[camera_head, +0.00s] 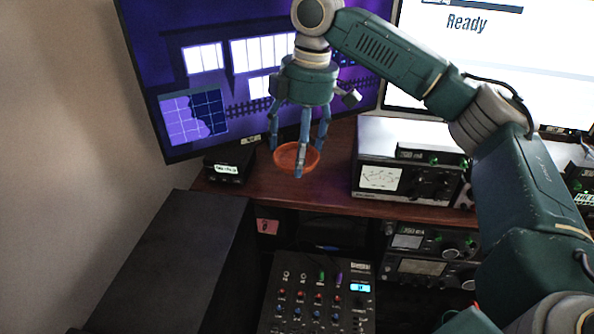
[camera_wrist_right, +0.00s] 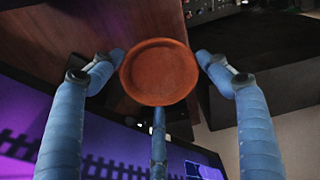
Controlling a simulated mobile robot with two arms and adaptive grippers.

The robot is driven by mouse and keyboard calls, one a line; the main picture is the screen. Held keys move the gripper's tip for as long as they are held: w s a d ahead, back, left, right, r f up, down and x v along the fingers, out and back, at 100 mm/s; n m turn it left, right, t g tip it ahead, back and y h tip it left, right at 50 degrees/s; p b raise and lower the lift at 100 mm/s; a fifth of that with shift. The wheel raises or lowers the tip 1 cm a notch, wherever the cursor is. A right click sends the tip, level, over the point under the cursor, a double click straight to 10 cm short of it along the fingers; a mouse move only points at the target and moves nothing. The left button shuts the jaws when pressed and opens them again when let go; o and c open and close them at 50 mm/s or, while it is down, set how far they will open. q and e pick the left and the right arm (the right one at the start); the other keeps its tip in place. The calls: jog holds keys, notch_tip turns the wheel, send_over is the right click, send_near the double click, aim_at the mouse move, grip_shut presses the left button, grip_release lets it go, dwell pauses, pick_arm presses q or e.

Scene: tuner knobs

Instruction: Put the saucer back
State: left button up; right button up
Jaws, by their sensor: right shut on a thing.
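My right gripper is shut on the saucer. Whether the saucer touches the desk cannot be told. My left gripper is not in view.
The wooden desk (camera_head: 330,185) has a small black box (camera_head: 228,166) left of the saucer and a radio unit (camera_head: 400,180) to its right. The left monitor (camera_head: 190,60) stands behind. A mixer with knobs (camera_head: 315,300) and a dark cabinet (camera_head: 170,260) are in front.

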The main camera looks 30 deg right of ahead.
aim_at(297, 184)
jog(key=shift+f, duration=0.8)
notch_tip(297, 184, down, 4)
jog(key=shift+f+p, duration=0.25)
jog(key=shift+p, duration=0.2)
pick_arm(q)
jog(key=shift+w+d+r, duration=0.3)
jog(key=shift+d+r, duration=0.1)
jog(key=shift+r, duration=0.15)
pick_arm(e)
jog(key=o, duration=1.5)
jog(key=shift+f, duration=0.1)
jog(key=shift+c, duration=0.2)
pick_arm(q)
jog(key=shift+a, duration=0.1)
